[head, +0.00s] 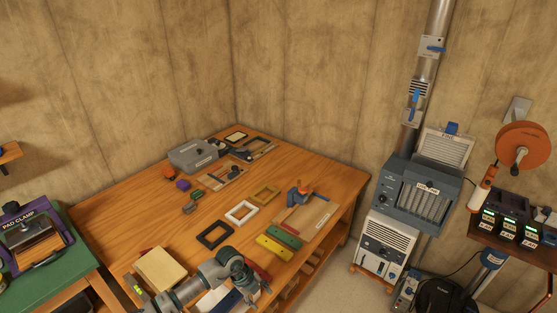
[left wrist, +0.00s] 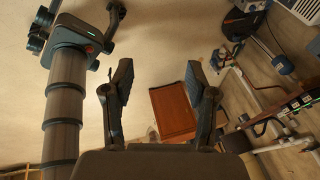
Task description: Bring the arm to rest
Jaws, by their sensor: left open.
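My left arm (head: 196,279) reaches in over the near edge of the wooden workbench (head: 150,217) in the head view. My left gripper (head: 245,281) is at the end of it, above the front part of the bench top. In the left wrist view the two dark fingers of my left gripper (left wrist: 158,70) stand wide apart. Nothing is held between them. A reddish-brown panel (left wrist: 172,113) shows behind the fingers, with a gap to them. The arm hides part of the bench front. My right gripper is in neither view.
Around the gripper lie a cream block (head: 160,270), a black frame (head: 214,235), a white frame (head: 241,212), a yellow bar (head: 273,248) and a green bar (head: 284,236). A grey box (head: 193,155) stands at the back. A green table (head: 50,264) is at left.

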